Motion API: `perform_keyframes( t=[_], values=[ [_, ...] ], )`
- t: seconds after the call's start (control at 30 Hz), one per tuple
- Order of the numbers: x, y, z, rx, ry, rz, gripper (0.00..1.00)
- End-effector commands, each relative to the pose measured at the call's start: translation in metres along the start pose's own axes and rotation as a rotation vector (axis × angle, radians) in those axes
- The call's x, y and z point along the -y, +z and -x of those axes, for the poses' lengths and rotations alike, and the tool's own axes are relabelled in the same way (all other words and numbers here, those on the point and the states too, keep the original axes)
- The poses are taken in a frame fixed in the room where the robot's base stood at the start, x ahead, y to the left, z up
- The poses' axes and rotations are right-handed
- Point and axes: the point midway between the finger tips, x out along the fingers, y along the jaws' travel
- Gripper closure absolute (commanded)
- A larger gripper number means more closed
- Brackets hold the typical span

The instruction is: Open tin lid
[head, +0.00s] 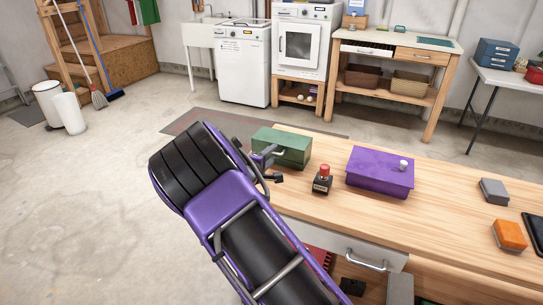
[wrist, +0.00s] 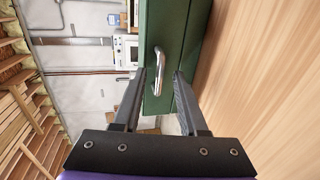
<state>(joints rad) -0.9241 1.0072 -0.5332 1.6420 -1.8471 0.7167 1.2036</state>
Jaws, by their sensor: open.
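A green tin (head: 284,146) with a silver handle sits at the far left end of the wooden workbench. It also shows in the wrist view (wrist: 190,28), turned on its side, with the silver handle (wrist: 157,72) on its front. My gripper (head: 273,164) is open at the tin's near left side. In the wrist view its fingers (wrist: 159,76) stand either side of the handle, and I see no clear contact. The tin's lid looks shut. Part of the tin's left side is hidden behind my gripper in the head view.
A purple box (head: 380,172) with a pale knob, a grey box (head: 494,190) and an orange block (head: 510,235) are further right. The bench has bare wood between them.

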Motion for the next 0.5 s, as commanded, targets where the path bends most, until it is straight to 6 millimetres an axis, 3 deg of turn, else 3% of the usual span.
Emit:
perform_keyframes(
  t=[0.33,0.5],
  values=[
    [-0.0005,0.0001,-0.0049,0.0,0.001,0.0,0.58],
    [-0.0004,0.0,-0.0047,0.0,0.001,0.0,0.87]
  ],
)
